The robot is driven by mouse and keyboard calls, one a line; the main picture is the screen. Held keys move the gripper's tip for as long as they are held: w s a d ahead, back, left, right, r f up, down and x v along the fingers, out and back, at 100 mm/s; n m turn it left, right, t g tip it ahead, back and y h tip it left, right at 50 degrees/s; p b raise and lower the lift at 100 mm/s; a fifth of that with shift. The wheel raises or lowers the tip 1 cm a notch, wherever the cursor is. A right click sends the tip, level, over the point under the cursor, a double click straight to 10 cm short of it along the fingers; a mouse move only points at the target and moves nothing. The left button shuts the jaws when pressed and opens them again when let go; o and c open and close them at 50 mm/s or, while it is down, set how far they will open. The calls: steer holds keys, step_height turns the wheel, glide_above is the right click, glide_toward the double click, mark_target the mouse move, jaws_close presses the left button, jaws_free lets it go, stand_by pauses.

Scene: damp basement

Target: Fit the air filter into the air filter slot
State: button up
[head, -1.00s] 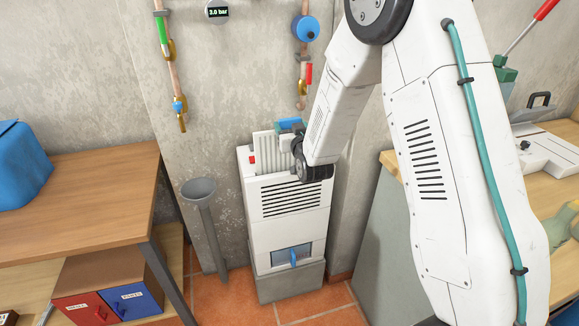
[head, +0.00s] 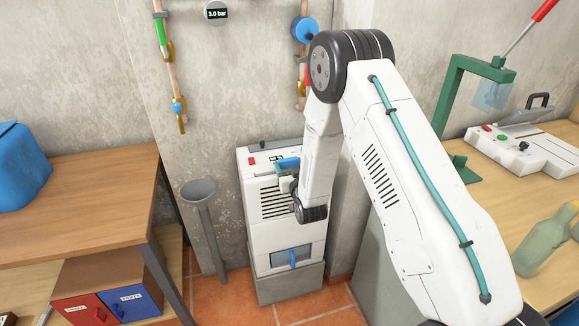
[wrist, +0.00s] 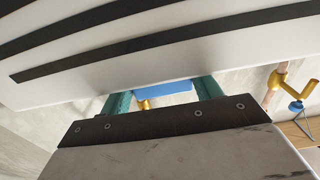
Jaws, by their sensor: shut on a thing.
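The air filter (head: 288,163) shows only as a blue edge at the top right front of a white machine (head: 260,235). It also shows as a blue strip in the wrist view (wrist: 162,89). Its pale pleated body is not visible now. My gripper (wrist: 162,97) has teal fingers on either side of the blue strip and is shut on it; in the head view my wrist covers most of it. The air filter slot is not visible, hidden around the blue part and my arm. I cannot tell how deep the filter sits.
The machine's dark vents (wrist: 150,40) pass close in the wrist view. A grey funnel pipe (head: 207,230) stands left of the machine. A wooden table (head: 80,195) is at left, a workbench (head: 535,225) at right. Pipes with valves (head: 305,30) hang on the wall above.

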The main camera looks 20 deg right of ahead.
steer(key=o, duration=1.5)
steer(key=shift+f, duration=0.1)
